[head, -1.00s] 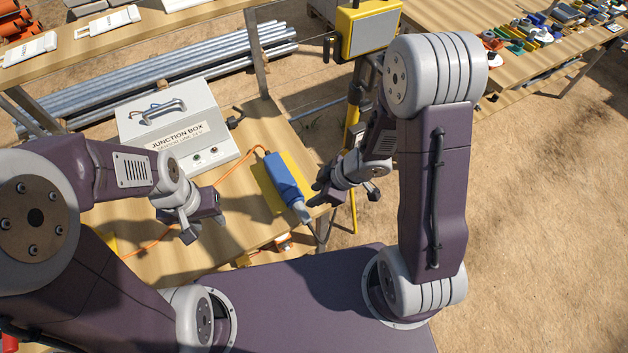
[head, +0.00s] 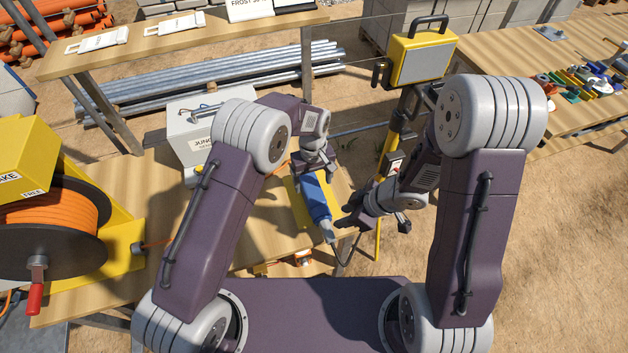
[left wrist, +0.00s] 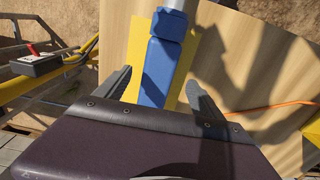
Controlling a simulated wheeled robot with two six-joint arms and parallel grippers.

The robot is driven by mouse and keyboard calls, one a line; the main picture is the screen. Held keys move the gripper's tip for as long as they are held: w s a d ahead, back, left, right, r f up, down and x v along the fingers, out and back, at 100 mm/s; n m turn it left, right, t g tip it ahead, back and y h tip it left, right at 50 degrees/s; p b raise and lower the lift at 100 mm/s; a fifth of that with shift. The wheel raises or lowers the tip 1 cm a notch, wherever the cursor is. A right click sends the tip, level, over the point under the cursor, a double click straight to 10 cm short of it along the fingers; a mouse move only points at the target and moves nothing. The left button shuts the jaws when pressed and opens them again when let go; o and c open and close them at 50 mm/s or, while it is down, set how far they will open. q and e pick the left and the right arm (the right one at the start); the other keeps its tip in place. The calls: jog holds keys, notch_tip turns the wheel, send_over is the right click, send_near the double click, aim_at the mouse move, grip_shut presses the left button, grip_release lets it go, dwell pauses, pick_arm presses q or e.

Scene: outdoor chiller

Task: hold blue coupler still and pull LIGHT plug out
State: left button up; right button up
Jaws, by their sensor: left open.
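The blue coupler (head: 316,200) lies on a yellow plate (head: 295,202) near the bench's right end. A grey plug (head: 328,232) with a dark cable sits at its near end; no label is readable on it. In the left wrist view the blue coupler (left wrist: 160,65) lies between my left fingers, with the grey plug end (left wrist: 176,5) at the top edge. My left gripper (head: 318,172) is open over the coupler's far part, with gaps visible beside both fingers (left wrist: 159,77). My right gripper (head: 376,222) is open and empty, right of the plug and apart from it.
The junction box (head: 190,130) stands behind my left arm. An orange cable reel (head: 50,235) is on the left. A yellow post with a work light (head: 425,60) stands just behind my right gripper. Open sand lies to the right.

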aim_at(314, 197)
pick_arm(q)
jog(key=shift+s+d, duration=0.1)
jog(key=shift+f, duration=0.15)
notch_tip(314, 197, down, 9)
jog(key=shift+r, duration=0.15)
jog(key=shift+c, duration=0.4)
grip_shut()
dwell(0.6)
